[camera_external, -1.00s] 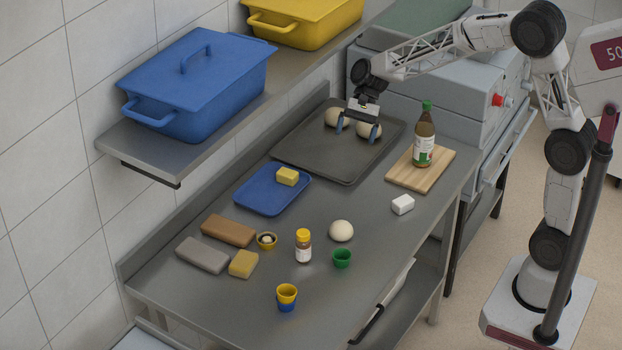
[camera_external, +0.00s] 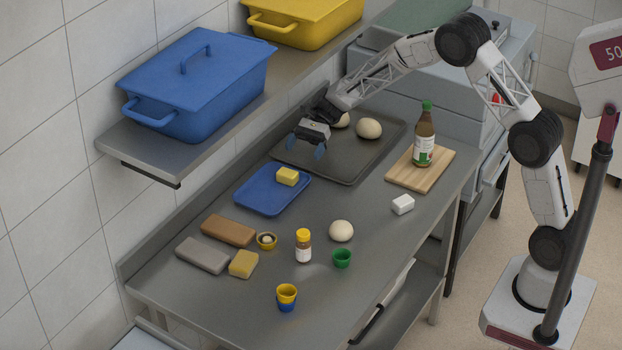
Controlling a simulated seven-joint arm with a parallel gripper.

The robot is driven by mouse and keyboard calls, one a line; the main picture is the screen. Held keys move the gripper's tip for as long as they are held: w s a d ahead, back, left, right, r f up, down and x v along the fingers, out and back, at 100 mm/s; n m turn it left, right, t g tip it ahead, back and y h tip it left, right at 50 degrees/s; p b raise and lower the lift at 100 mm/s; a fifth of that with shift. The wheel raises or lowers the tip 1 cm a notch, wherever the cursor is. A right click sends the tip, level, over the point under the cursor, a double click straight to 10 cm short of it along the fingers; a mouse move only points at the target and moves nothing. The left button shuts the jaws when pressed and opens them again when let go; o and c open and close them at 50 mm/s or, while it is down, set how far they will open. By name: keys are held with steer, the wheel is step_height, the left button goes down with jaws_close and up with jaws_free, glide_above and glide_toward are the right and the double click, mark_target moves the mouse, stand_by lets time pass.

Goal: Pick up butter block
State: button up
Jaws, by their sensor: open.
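The butter block (camera_external: 288,176) is a small yellow block lying on the far right part of a blue tray (camera_external: 262,206) on the steel table. My gripper (camera_external: 306,149) is open, with its blue fingertips apart and nothing seen between them. It hangs above the left part of the dark baking tray, a little behind and to the right of the butter block, and does not touch it.
Two dough balls, one at the right (camera_external: 368,128), lie on the dark baking tray (camera_external: 348,160). A bottle (camera_external: 424,138) stands on a wooden board (camera_external: 402,176). A second yellow block (camera_external: 243,264), cups and a jar (camera_external: 303,247) stand nearer. A shelf (camera_external: 190,150) overhangs the left side.

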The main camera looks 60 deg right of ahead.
mark_target(287, 177)
steer(key=shift+w+f, duration=0.15)
steer(key=shift+w, duration=0.05)
steer(key=shift+x, duration=1.25)
steer(key=shift+x, duration=2.65)
steer(key=c, duration=1)
